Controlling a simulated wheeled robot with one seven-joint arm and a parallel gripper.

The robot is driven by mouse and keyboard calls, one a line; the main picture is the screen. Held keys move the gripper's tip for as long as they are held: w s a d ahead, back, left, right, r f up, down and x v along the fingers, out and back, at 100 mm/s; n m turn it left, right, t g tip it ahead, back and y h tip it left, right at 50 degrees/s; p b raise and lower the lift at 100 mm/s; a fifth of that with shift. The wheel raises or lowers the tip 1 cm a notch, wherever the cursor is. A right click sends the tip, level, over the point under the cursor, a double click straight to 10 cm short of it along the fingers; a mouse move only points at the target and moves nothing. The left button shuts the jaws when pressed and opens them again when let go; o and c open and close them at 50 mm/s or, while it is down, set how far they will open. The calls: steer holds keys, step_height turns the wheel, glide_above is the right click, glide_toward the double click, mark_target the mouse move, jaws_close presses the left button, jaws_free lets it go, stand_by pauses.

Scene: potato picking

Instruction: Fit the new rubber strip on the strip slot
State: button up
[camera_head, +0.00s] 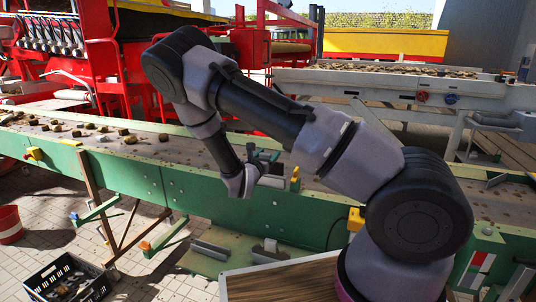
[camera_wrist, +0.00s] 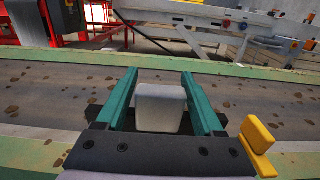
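My gripper (camera_wrist: 158,80) is over the brown conveyor belt (camera_wrist: 55,88), near its green side rail. Its two teal fingers stand on either side of a pale grey block (camera_wrist: 160,108) and appear to press on it. Dark ends show low beside the fingers; I cannot tell whether they belong to a strip under the block. In the head view my gripper (camera_head: 268,160) is small and partly hidden by my arm. Below, a long grey strip (camera_head: 211,250) and a second piece with a pale block (camera_head: 270,245) lie on a green ledge. I cannot make out the strip slot.
A yellow fitting (camera_head: 295,180) stands on the rail just right of my gripper, and shows close in the wrist view (camera_wrist: 257,140). Potatoes and clods lie on the belt. A wooden-topped surface (camera_head: 285,280), a black crate (camera_head: 68,280) and a red bucket (camera_head: 9,224) are in front.

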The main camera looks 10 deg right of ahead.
steer(key=shift+o, duration=0.7)
steer(key=v, duration=1.1)
